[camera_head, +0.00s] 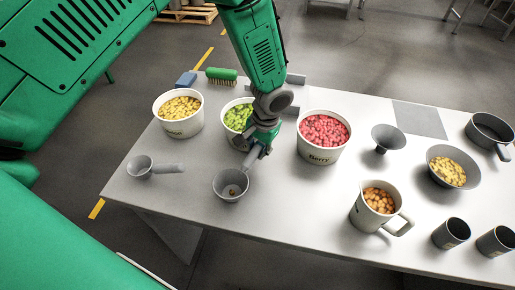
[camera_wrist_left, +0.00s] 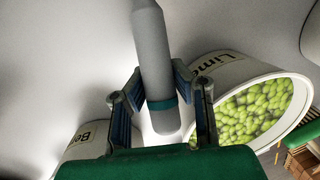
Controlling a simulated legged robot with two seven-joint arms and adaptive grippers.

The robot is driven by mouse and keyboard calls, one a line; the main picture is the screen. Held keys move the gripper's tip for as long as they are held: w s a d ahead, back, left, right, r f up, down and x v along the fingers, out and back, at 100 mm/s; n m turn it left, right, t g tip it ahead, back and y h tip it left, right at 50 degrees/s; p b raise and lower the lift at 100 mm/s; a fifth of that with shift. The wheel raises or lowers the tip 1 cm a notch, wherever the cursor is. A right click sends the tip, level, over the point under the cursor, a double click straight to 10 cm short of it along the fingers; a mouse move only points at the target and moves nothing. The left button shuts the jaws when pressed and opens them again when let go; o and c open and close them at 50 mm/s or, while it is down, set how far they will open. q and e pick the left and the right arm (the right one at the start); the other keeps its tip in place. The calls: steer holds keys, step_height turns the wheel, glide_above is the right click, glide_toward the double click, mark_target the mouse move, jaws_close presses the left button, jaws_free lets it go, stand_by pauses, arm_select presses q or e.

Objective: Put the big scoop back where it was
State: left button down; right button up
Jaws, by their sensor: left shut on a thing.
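The big scoop (camera_head: 230,186) is grey with a round bowl, and a small dark yellowish bit shows at the bottom of the bowl. My left gripper (camera_head: 257,148) is shut on its handle; the grip also shows in the left wrist view (camera_wrist_left: 163,104), with a finger on each side of the grey handle (camera_wrist_left: 154,50). The bowl is at the front edge side of the table, in front of the Lime drum (camera_head: 238,115). I cannot tell whether it touches the table. A smaller grey scoop (camera_head: 139,168) lies to the left. My right gripper is not in view.
The lemon-candy drum (camera_head: 181,126) stands left of Lime, the Berry drum (camera_head: 320,155) right. A brush (camera_head: 222,74) and blue block (camera_head: 187,79) lie behind. A funnel (camera_head: 382,150), candy mug (camera_head: 365,218), candy bowl (camera_head: 470,157), pan (camera_head: 508,151) and two cups (camera_head: 452,232) stand right.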

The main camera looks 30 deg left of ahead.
arm_select(q)
steer(key=shift+f, duration=0.15)
steer(key=c, duration=1.5)
jaws_free()
steer(key=shift+o, duration=0.2)
steer(key=shift+a, duration=0.1)
steer(key=shift+a+r, duration=0.1)
steer(key=shift+r, duration=0.35)
step_height(320, 180, up, 11)
steer(key=d, duration=0.2)
steer(key=shift+r, duration=0.15)
